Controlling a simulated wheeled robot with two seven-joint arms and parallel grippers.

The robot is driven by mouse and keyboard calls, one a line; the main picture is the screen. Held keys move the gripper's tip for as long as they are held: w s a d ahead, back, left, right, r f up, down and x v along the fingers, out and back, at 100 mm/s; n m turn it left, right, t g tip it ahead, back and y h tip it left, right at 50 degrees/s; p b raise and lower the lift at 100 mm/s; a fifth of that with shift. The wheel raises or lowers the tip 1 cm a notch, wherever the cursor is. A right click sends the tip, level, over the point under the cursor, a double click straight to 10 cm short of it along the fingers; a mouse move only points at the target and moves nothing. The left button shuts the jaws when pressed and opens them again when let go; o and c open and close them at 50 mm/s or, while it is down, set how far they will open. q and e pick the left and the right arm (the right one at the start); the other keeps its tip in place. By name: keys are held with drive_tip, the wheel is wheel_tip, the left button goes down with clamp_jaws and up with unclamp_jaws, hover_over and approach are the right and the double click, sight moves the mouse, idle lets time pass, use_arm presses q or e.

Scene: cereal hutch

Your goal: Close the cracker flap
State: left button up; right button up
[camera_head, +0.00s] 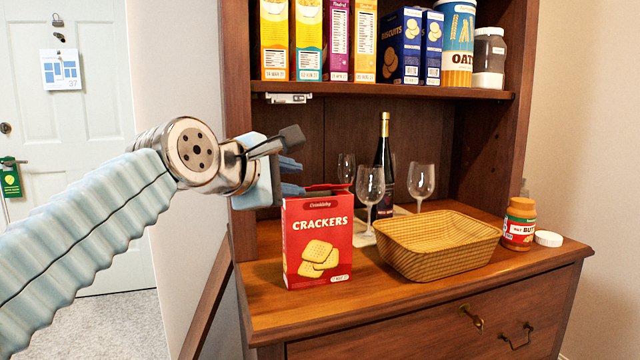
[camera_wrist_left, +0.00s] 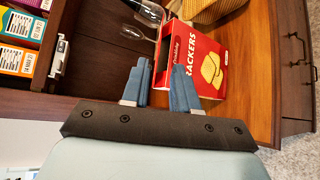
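A red cracker box (camera_head: 318,240) stands upright on the hutch counter, front label toward me. Its top flap (camera_head: 328,188) stands up at the back of the box top in the head view. In the left wrist view the box (camera_wrist_left: 196,65) lies just beyond the fingers, and its dark top opening faces left. My left gripper (camera_head: 291,176) is just above and left of the box top. I cannot tell whether a finger touches the flap. My right gripper is in neither view.
Right of the box are a wicker basket (camera_head: 437,257), wine glasses (camera_head: 370,186), a dark bottle (camera_head: 384,160), a peanut butter jar (camera_head: 519,225) and its white lid (camera_head: 548,238). A shelf (camera_head: 390,90) with several packages runs above. The counter's front strip is clear.

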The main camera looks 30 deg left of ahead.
sight(321, 185)
use_arm(q)
drive_tip(key=x, duration=0.8)
clamp_jaws()
